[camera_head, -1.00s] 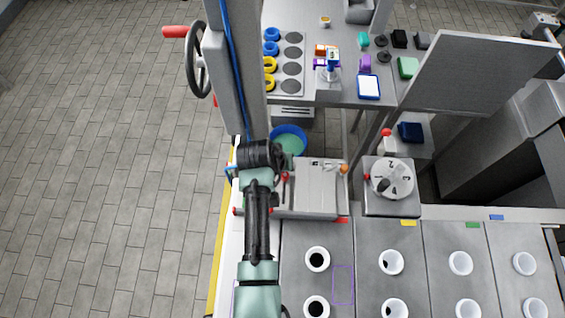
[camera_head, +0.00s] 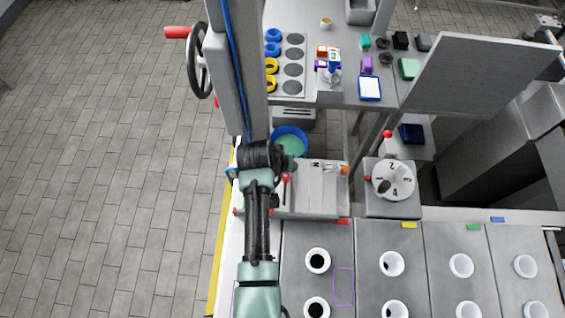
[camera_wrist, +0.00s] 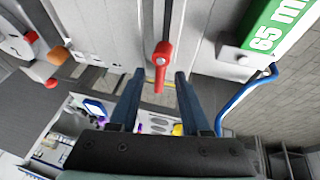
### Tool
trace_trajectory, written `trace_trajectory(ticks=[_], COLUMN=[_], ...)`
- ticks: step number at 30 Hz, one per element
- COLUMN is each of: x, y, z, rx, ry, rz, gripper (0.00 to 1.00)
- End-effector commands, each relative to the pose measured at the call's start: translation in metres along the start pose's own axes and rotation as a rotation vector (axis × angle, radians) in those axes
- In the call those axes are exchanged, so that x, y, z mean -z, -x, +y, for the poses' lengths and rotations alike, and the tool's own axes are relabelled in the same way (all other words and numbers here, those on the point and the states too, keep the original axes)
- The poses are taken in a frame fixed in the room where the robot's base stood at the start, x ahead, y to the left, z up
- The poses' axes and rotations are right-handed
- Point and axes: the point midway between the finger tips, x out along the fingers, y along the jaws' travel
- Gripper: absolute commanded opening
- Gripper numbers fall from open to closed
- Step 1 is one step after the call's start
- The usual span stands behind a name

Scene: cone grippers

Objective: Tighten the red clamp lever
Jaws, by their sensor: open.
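The red clamp lever (camera_wrist: 161,62) shows near the middle of the wrist view, with its round end toward me, on a grey metal block. In the head view its red end (camera_head: 286,178) shows on the left part of the block's top, close to my gripper (camera_head: 288,164). My gripper (camera_wrist: 159,76) is open in the wrist view. Its two dark fingers point toward the lever, one on either side of it in the picture. I cannot tell whether they touch it or how far above it they are.
A grey block with a numbered dial (camera_head: 393,179) stands to the right. A blue-rimmed bowl (camera_head: 289,140) sits behind the block. A green "65 mm" block (camera_wrist: 275,35) and a blue tube (camera_wrist: 243,92) are right of the fingers. A grey post (camera_head: 232,75) rises behind my arm.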

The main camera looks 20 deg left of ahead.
Motion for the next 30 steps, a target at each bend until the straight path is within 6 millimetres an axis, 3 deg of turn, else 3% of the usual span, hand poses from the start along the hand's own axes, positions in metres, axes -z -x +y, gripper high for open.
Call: trace_trajectory(ticks=[8, 24, 30], x=[0.000, 0.000, 0.000], y=[0.026, 0.116, 0.128], z=[-0.001, -0.001, 0.000], rx=[0.001, 0.001, 0.000], ry=[0.000, 0.001, 0.001], rz=[0.003, 0.003, 0.000], gripper=[0.47, 0.47, 0.47])
